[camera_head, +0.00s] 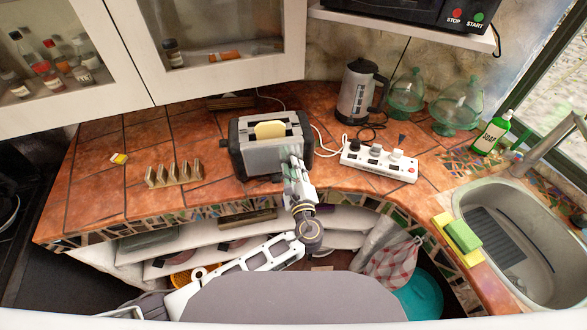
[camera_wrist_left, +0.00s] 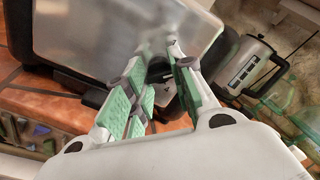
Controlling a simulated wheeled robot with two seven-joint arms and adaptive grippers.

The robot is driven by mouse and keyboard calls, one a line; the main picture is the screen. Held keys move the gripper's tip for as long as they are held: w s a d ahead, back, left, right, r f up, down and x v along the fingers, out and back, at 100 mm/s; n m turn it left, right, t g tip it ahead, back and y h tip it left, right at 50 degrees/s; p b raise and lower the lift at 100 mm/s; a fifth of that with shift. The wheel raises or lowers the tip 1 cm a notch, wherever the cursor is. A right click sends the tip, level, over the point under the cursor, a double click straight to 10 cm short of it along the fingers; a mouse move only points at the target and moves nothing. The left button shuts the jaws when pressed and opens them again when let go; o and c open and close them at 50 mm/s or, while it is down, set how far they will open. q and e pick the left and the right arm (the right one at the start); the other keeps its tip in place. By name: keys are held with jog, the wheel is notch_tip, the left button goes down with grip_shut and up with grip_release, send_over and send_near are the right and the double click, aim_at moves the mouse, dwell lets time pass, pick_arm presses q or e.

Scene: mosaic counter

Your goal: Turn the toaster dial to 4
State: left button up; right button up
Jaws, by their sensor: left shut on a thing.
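The toaster (camera_head: 258,156) stands on the tiled counter, silver with black ends, with a bread slice (camera_head: 270,130) in its top slot. My left gripper (camera_head: 290,164) is at the right part of its front face. In the left wrist view, the green-padded fingers of my left gripper (camera_wrist_left: 160,82) reach to the toaster's silver front (camera_wrist_left: 110,35), around the dark dial (camera_wrist_left: 159,68). The gripper is shut on the dial. The dial's marks and pointer cannot be read, and my gripper hides the dial in the head view. My right gripper is not in view.
A white power strip (camera_head: 380,162) with plugs lies right of the toaster, and a kettle (camera_head: 356,92) stands behind it. A toast rack (camera_head: 174,174) stands to the left. The counter edge runs just below my left gripper. The sink (camera_head: 520,235) is at the right.

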pick_arm(q)
jog(key=shift+r+m+p, duration=0.1)
jog(key=shift+m+p, duration=1)
jog(key=shift+p, duration=0.05)
jog(key=shift+m+p, duration=0.45)
jog(key=shift+m, duration=0.95)
jog(key=m, duration=1.2)
jog(key=shift+m, duration=0.4)
jog(key=o, duration=1)
